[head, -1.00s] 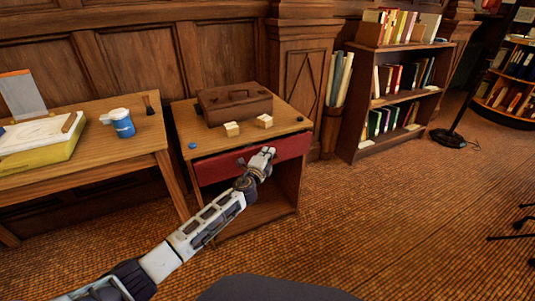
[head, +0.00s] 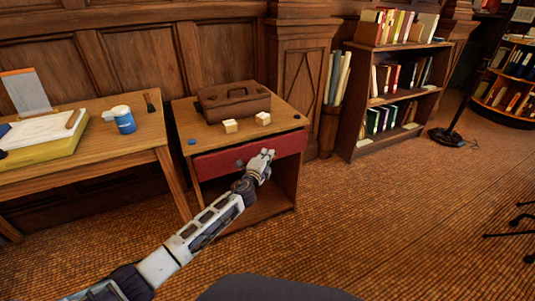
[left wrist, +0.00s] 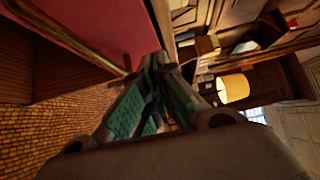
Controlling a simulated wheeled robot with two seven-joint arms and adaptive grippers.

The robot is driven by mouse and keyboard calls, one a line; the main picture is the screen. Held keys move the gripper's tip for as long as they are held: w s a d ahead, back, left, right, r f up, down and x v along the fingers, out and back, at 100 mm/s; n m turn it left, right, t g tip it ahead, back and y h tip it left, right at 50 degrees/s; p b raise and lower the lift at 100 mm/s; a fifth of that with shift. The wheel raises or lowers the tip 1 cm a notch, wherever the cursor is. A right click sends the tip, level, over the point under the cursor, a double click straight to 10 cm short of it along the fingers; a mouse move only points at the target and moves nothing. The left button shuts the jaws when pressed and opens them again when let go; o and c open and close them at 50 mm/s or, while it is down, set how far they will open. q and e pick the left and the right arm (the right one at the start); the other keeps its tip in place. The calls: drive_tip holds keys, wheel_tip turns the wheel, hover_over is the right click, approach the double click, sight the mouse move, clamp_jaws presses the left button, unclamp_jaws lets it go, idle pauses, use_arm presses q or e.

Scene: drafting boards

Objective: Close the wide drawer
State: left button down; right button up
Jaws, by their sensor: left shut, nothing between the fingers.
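The wide drawer (head: 218,164) has a red front and sits just under the top of a small wooden cabinet (head: 181,123). Its front looks close to the cabinet's face; I cannot tell whether a small gap is left. My left gripper (head: 264,157) is shut and empty at the right half of the drawer front. In the left wrist view, the fingertips (left wrist: 160,68) are beside the red front (left wrist: 110,25) and its brass-coloured strip. I cannot tell whether they touch it. My right gripper is out of view.
A brown case (head: 233,103) and two pale blocks (head: 230,126) stand on the cabinet top. A lower open compartment (head: 265,208) is below the drawer. A table (head: 90,160) stands left, a bookshelf (head: 385,92) right. The carpet in front is clear.

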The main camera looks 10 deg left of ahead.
use_arm(q)
drive_tip(key=s+a+p, duration=0.1)
drive_tip(key=s, duration=0.7)
drive_tip(key=shift+s+a+p, duration=0.15)
drive_tip(key=shift+s+p, duration=0.15)
drive_tip(key=shift+p, duration=0.05)
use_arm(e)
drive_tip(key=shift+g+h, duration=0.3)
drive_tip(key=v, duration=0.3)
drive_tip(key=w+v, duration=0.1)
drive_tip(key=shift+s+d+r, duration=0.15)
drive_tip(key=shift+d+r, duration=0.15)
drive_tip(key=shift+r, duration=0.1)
